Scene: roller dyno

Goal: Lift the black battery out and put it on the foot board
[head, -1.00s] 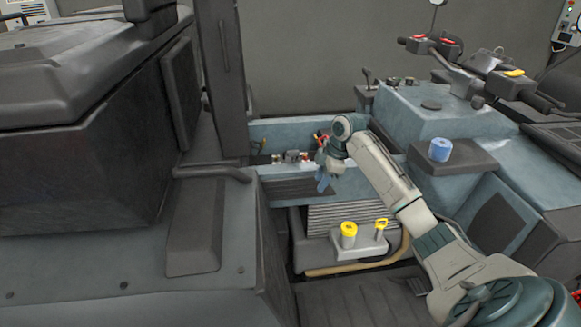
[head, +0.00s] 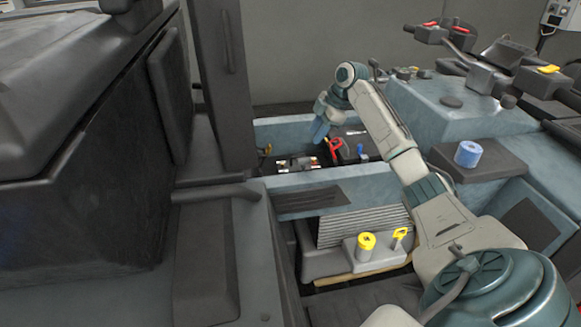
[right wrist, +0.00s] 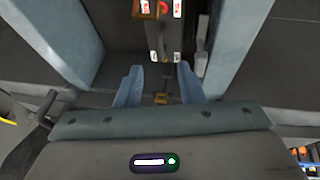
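My right gripper (head: 321,131) hangs over the open bay between the blue-grey walls, pointing down. In the right wrist view its two blue fingers (right wrist: 159,88) are apart with nothing held between them. Dark parts with red and white marks show in the bay (right wrist: 162,30). The black battery's outline is not clear among the dark parts in the head view; red (head: 334,149) and blue (head: 360,151) pieces show there, partly behind my gripper. The dark foot board (head: 350,303) shows low in the picture, partly behind my right arm. My left gripper is not in view.
A blue roll (head: 468,153) sits on the ledge at the right. A dark upright post (head: 229,85) stands left of the bay.

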